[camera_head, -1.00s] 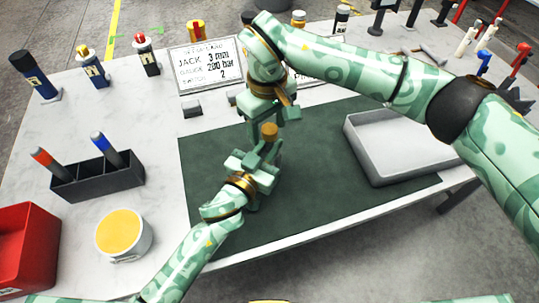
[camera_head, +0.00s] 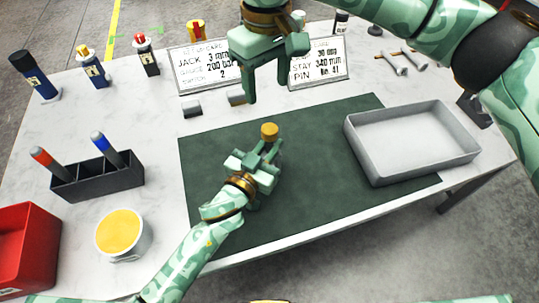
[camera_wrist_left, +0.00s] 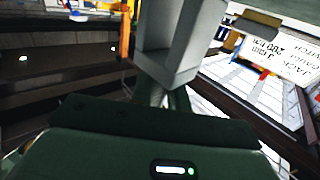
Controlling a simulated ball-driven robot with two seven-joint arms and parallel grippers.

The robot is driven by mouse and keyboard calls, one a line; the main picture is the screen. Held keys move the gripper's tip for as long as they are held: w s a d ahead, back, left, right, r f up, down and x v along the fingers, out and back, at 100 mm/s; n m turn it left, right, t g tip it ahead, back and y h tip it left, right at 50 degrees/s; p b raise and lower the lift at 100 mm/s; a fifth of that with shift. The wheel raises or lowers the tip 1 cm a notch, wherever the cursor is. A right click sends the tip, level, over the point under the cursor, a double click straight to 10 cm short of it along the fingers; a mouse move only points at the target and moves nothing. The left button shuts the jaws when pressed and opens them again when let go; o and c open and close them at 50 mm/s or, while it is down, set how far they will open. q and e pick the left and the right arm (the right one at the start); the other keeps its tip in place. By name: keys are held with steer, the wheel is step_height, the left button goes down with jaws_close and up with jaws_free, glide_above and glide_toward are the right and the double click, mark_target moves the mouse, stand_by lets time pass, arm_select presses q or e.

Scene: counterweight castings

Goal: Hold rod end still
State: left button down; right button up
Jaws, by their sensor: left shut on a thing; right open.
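My left gripper (camera_head: 259,163) is over the dark green mat (camera_head: 320,190) and is shut on a piece with a brass-coloured round top (camera_head: 269,131), which I take for the rod end. The top sticks up above the jaws; the lower part is hidden by them. In the left wrist view, a grey block-like shape (camera_wrist_left: 185,45) stands up in front of the jaws; I cannot tell whether it is the held piece or a finger. My right gripper (camera_head: 267,98) is open and empty, above and behind the rod end, apart from it, with its fingers pointing down.
A grey tray (camera_head: 378,172) stands at the right, partly on the mat. A dark pen holder (camera_head: 98,184), a white pot with yellow contents (camera_head: 121,232) and a red bin (camera_head: 24,248) are at the left. Two sign cards (camera_head: 205,68) stand behind. The mat's front is clear.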

arm_select(q)
steer(key=c, duration=1.3)
jaws_free()
steer(key=shift+o, duration=0.2)
steer(key=p+v, duration=0.1)
steer(key=v, duration=1.5)
steer(key=shift+s+a, duration=0.1)
steer(key=shift+s, duration=0.1)
